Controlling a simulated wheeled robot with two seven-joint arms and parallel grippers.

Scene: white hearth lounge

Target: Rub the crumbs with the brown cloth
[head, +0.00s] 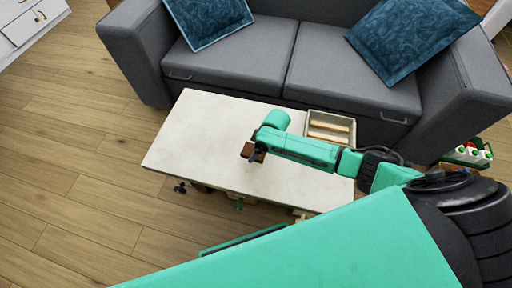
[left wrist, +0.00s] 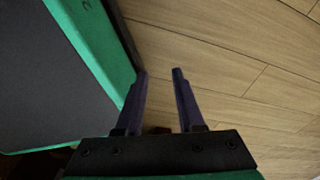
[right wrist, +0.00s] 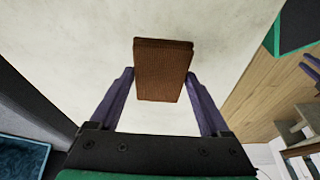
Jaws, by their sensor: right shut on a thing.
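The brown cloth (right wrist: 163,70) is a folded, block-like piece between the fingers of my right gripper (right wrist: 162,82), which is shut on it. In the head view, the cloth (head: 247,150) shows at my right gripper (head: 254,156), over the middle of the pale table (head: 190,130). I cannot tell whether the cloth touches the tabletop. I make out no crumbs; the arm and cloth hide part of the surface. My left gripper (left wrist: 159,73) is open and empty above the wooden floor, beside my green body. It is out of the head view.
An open box (head: 331,116) with light wooden bars inside stands at the table's back right. A grey sofa (head: 245,70) with blue cushions is close behind the table. A green crate with bottles (head: 470,153) is at the right. The table's left half is clear.

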